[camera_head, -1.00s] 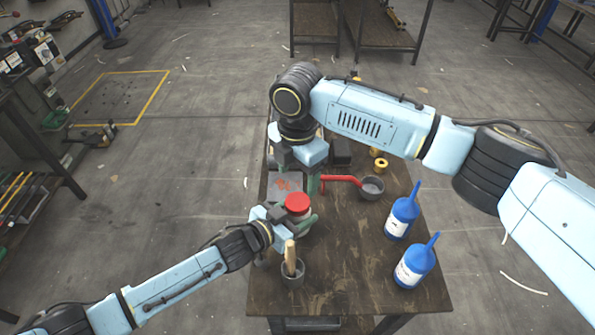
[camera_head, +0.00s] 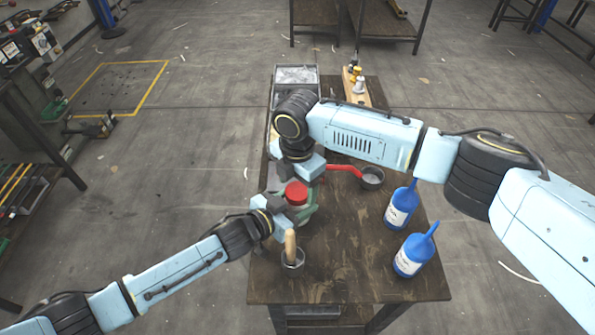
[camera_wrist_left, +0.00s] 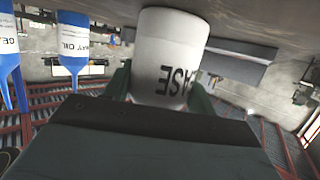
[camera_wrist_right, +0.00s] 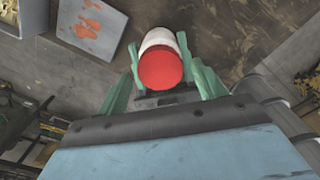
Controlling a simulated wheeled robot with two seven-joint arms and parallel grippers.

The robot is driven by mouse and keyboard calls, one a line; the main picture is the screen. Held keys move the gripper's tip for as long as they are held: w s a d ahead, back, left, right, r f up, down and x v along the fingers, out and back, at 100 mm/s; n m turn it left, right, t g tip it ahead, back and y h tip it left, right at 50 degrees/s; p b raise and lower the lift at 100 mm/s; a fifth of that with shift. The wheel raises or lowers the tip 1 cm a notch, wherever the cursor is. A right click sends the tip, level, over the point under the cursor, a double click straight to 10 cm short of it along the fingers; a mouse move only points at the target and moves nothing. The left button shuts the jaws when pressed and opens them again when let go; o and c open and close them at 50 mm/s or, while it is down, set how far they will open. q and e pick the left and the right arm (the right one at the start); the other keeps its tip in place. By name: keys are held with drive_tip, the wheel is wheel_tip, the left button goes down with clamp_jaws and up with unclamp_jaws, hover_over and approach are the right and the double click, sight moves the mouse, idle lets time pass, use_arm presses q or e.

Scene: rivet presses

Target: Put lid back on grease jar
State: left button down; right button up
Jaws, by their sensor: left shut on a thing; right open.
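The white grease jar (camera_wrist_left: 172,62) is between the green fingers of my left gripper (camera_wrist_left: 162,88), which is shut on it. The red lid (camera_head: 296,193) sits over the jar's top; the right wrist view shows the lid (camera_wrist_right: 160,69) facing the camera with the white jar behind it. I cannot tell whether the lid is fully seated. My right gripper (camera_wrist_right: 165,78) is open, its green fingers on either side of the lid with some gap. In the head view my left gripper (camera_head: 298,212) is at the jar, and my right arm partly hides the area just beyond the lid.
Two blue bottles (camera_head: 401,207) (camera_head: 414,255) stand at the table's right. A cup with a wooden-handled brush (camera_head: 291,262) is near the front left. An orange-smeared plate (camera_wrist_right: 92,24) lies near the jar. The front middle is clear.

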drive_tip(key=shift+f, duration=0.5)
drive_tip(key=c, duration=1)
drive_tip(key=m, duration=0.4)
drive_tip(key=shift+m, duration=0.4)
drive_tip(key=shift+c, duration=0.2)
drive_tip(key=o, duration=1.2)
drive_tip(key=shift+c, duration=0.2)
drive_tip(key=shift+r, duration=0.15)
wheel_tip(320, 180, up, 12)
